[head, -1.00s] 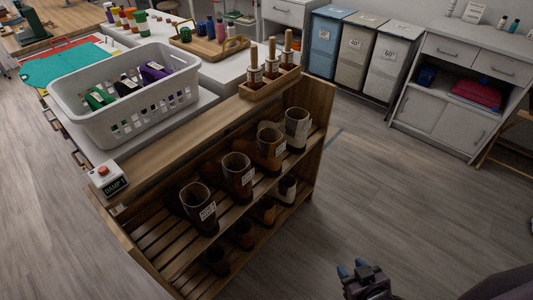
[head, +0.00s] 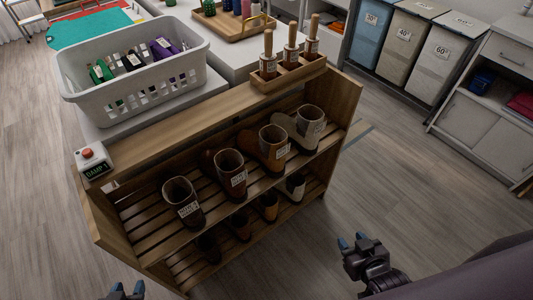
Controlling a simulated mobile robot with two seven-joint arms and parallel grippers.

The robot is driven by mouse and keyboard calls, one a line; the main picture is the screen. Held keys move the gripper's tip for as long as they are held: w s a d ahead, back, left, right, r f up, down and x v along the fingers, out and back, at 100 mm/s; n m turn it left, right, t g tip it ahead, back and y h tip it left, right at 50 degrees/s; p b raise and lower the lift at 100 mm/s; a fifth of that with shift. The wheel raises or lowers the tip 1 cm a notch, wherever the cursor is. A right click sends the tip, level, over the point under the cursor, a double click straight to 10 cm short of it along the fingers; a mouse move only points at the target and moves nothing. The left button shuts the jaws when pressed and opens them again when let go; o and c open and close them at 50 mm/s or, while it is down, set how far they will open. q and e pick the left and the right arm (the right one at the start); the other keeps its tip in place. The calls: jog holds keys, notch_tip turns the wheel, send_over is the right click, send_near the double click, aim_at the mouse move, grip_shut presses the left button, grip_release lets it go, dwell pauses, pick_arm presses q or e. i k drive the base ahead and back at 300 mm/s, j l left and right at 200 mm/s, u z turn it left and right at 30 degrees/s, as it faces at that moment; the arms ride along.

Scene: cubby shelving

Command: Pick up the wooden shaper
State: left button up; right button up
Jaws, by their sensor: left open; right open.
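Three wooden shapers with pale upright handles stand in a small wooden holder (head: 290,90) on top of the shelf's right end: a left one (head: 268,67), a middle one (head: 291,55) and a right one (head: 312,46). Each has a white label. The holder's walls hide their lower ends. My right gripper (head: 352,240) is open and empty, over the floor right of the shelf and well apart from the shapers. My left gripper (head: 128,288) is open at the bottom edge, in front of the shelf; only its fingertips show.
The wooden shelf (head: 190,124) holds labelled boots (head: 230,173) on its upper tier and more footwear below. Floor to the right is clear.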

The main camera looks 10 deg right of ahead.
aim_at(311, 44)
jog(key=i+l+u, duration=0.15)
jog(key=l, duration=0.25)
jog(key=l+u, duration=0.2)
jog(key=l, duration=0.25)
jog(key=k+l+u, duration=0.15)
jog(key=l, duration=0.15)
jog(key=l+u, duration=0.2)
jog(key=k+l+u, duration=0.15)
jog(key=l, duration=0.2)
